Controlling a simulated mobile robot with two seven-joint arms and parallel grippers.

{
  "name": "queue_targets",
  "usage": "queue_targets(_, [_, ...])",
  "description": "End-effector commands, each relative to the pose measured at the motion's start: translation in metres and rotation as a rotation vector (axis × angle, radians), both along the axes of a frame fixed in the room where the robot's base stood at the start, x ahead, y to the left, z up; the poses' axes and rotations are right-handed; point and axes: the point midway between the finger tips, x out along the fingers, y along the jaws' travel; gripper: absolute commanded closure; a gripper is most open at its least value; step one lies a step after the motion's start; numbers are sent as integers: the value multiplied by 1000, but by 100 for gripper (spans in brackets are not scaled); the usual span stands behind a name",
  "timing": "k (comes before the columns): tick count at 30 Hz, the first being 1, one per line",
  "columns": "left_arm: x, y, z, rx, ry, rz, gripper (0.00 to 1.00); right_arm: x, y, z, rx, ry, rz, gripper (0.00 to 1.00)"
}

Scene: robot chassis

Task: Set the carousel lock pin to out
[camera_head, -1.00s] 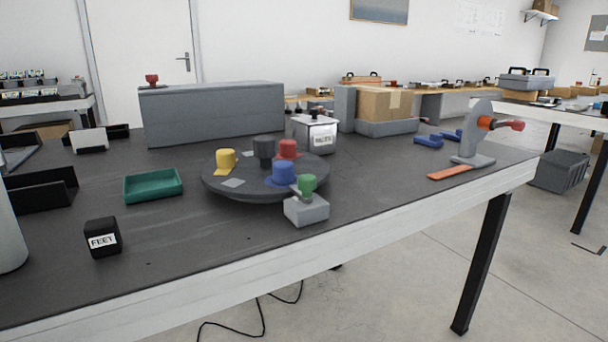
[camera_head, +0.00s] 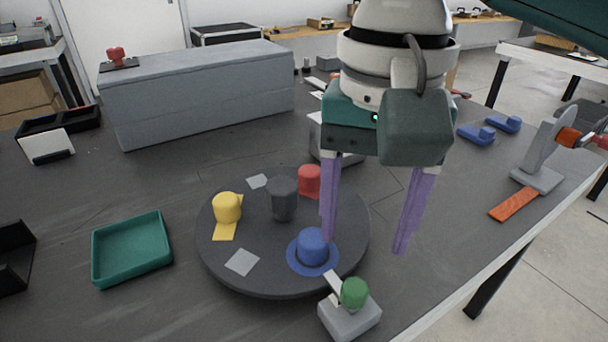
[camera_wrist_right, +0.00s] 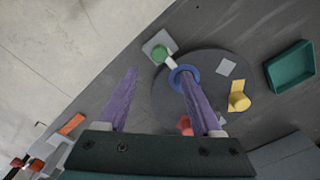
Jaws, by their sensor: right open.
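The carousel (camera_head: 215,262) is a dark round plate on the bench with a dark centre post (camera_head: 284,199) and yellow (camera_head: 228,207), red (camera_head: 309,181) and blue (camera_head: 313,246) pieces on it. A grey block (camera_head: 349,318) with a green knob (camera_head: 354,293) and a light pin stands at its near right edge, the pin pointing at the plate. My right gripper (camera_head: 365,245) is open and empty above the carousel's right side, its purple fingers pointing down. In the right wrist view the green knob (camera_wrist_right: 158,54) lies ahead of the open fingers (camera_wrist_right: 158,80). My left gripper is not in view.
A green tray (camera_head: 132,250) lies left of the carousel. A long grey box (camera_head: 200,95) with a red button (camera_head: 116,56) stands behind. A grey stand with a red handle (camera_head: 545,170), an orange strip (camera_head: 513,204) and blue pieces (camera_head: 476,134) lie at right, near the bench edge.

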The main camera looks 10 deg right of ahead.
Motion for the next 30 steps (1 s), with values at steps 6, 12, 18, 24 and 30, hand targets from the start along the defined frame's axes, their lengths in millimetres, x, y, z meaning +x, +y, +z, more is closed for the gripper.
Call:
queue_targets(6, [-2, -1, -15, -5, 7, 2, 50, -1, -1, -41, -2, 3, 0, 33])
queue_targets(12, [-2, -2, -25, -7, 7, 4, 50, -1, 0, -77, -1, 0, 3, 33])
queue_targets(18, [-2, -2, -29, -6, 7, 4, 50, 0, 0, -93, 0, -2, 3, 33])
queue_targets(24, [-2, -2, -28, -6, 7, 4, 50, 0, 0, -95, 0, -2, 4, 33])
queue_targets(30, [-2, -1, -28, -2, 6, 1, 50, 0, 0, -95, 1, -3, 4, 46])
